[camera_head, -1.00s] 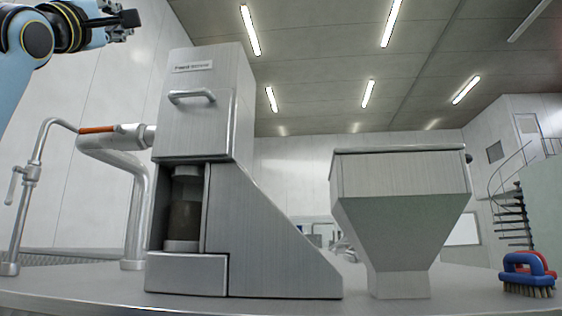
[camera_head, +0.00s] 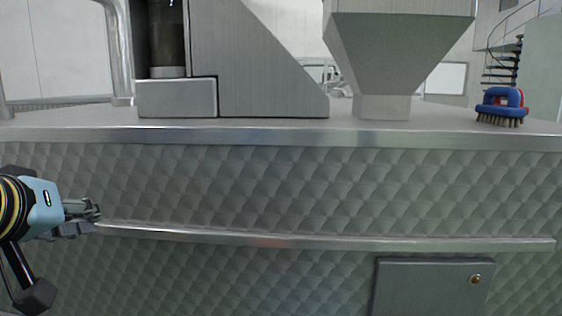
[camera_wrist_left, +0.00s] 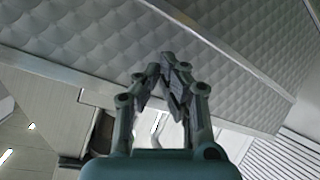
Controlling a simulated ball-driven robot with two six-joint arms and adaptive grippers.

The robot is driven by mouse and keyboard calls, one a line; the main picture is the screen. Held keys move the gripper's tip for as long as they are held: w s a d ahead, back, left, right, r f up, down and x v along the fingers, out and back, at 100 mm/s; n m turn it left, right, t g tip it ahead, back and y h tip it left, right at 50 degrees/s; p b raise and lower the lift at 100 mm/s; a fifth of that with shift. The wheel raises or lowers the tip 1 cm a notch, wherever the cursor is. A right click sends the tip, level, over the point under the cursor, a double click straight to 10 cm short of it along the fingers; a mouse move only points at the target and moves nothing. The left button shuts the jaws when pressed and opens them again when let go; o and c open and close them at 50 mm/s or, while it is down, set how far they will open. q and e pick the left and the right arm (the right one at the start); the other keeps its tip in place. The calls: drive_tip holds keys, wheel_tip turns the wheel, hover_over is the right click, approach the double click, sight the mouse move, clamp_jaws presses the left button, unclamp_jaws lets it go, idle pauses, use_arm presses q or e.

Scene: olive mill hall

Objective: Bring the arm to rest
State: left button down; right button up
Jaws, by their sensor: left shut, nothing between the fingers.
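My left gripper (camera_head: 88,216) is at the left edge of the head view, shut and empty. It is in front of the quilted metal front of the counter, below the counter top, and its tips are by the left end of a metal rail (camera_head: 300,238). In the left wrist view the fingers (camera_wrist_left: 172,85) come together with nothing between them, and the quilted panel (camera_wrist_left: 110,50) fills the upper part. I cannot tell whether the fingertips touch the rail. My right gripper does not show.
On the counter top (camera_head: 420,130) stand a steel machine (camera_head: 240,65) and a steel hopper (camera_head: 395,60). A blue and red brush (camera_head: 502,105) lies at the right. A grey hatch (camera_head: 430,288) with a brass knob is low in the counter front.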

use_arm(q)
drive_tip(key=s+f+m+g, duration=0.3)
drive_tip(key=s+f+g, duration=0.1)
drive_tip(key=s+f, duration=0.75)
drive_tip(key=s+f+m+g, duration=0.45)
drive_tip(key=s+f, duration=0.35)
drive_tip(key=s, duration=0.6)
wheel_tip(320, 180, down, 34)
drive_tip(key=s+a+n+g+b, duration=0.1)
drive_tip(key=s+a+b, duration=0.1)
drive_tip(key=b, duration=0.5)
drive_tip(key=s+f+g+b, duration=0.1)
drive_tip(key=s+f+b, duration=0.4)
drive_tip(key=s+f, duration=1.2)
wheel_tip(320, 180, down, 3)
drive_tip(key=shift+s+a+f+b, duration=0.2)
drive_tip(key=shift+s+a+b, duration=0.05)
drive_tip(key=shift+a+b, duration=0.15)
drive_tip(key=shift+n+g, duration=0.25)
